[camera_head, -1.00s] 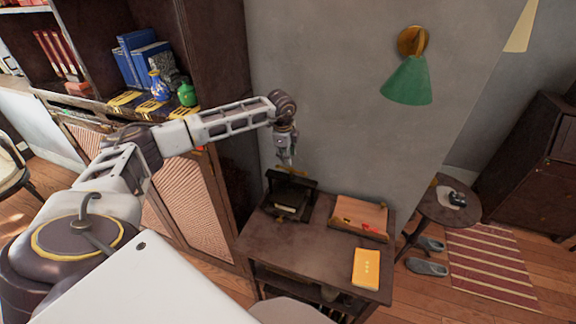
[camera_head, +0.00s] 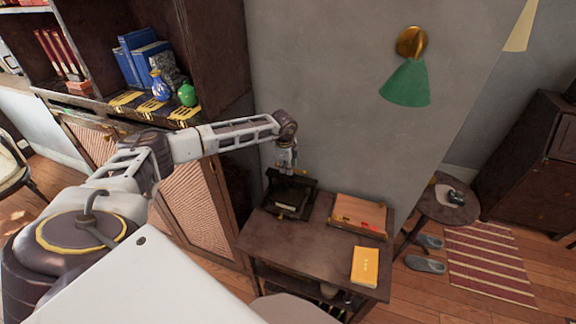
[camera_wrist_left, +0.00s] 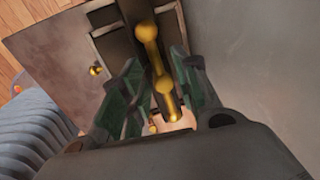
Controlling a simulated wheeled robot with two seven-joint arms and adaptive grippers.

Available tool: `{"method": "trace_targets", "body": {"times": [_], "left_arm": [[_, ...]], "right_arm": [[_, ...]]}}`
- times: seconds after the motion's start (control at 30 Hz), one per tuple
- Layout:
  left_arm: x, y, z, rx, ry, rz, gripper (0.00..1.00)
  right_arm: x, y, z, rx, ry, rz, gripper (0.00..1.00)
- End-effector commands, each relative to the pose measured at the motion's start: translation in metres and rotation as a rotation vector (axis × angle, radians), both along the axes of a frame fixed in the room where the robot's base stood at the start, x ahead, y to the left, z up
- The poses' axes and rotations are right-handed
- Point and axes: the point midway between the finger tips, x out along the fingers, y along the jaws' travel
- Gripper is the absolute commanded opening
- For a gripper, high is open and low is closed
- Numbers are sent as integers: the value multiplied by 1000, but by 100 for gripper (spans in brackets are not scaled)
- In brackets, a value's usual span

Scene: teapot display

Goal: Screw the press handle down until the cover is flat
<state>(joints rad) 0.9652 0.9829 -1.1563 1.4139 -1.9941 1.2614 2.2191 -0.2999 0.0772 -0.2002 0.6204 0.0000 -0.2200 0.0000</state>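The dark book press (camera_head: 276,207) stands at the back left of the small brown table. A dark book or cover lies in it; I cannot tell whether the cover is flat. My left gripper (camera_head: 287,167) points down over the top of the press and hides its handle in the head view. In the left wrist view, the brass handle (camera_wrist_left: 151,50) is a bar with rounded knobs, running lengthwise between the spread green-padded fingers of my left gripper (camera_wrist_left: 160,75). The fingers stand apart, and I see no clear grip. My right gripper is not in view.
The brown table (camera_head: 300,250) also bears a wooden tray (camera_head: 358,216) and a yellow book (camera_head: 365,266). The grey wall (camera_head: 330,100) rises close behind the press. A bookshelf (camera_head: 215,60) stands to the left, and a green lamp (camera_head: 407,83) hangs above right.

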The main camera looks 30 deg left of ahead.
Motion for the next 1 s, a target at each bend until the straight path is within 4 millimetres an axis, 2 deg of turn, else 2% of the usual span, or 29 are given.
{"method": "trace_targets", "body": {"times": [0.03, 0.27, 0.67, 1.0], "left_arm": [[0, 0, 0, 0, 0, 0, 29], [0, 0, 0, 0, 0, 0, 0], [1, 0, 0, 0, -1, -33, 0], [3, 1, 0, 0, -3, -171, 0]], "right_arm": [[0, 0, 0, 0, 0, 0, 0], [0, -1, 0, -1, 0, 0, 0], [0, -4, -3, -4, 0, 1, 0], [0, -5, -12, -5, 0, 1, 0]]}}
